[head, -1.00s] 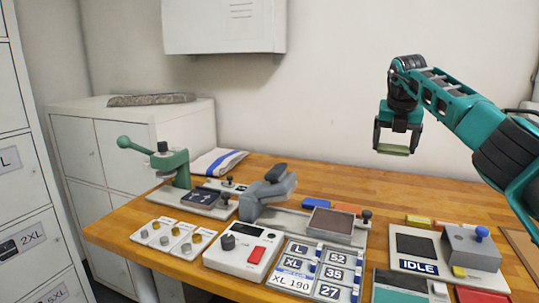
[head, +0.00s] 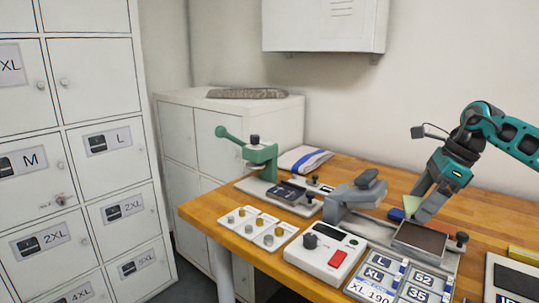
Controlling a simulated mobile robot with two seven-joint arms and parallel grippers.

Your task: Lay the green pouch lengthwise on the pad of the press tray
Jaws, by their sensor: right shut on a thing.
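The green pouch (head: 411,204) is pale green and held by my right gripper (head: 418,206), which is shut on it. The pouch is tilted and partly covered by the fingers. The press tray, with its brown pad (head: 421,239), lies on the grey base to the right of the grey press (head: 355,196). My right gripper is tilted at the back edge of the tray. I cannot tell whether the pouch touches the pad. My left gripper is not in view.
A white control box (head: 325,252) with a dark knob and red button stands in front of the press. A size-tag board (head: 390,280) lies in front of the tray. A blue item (head: 396,214) lies behind it. A green lever press (head: 260,160) stands to the left.

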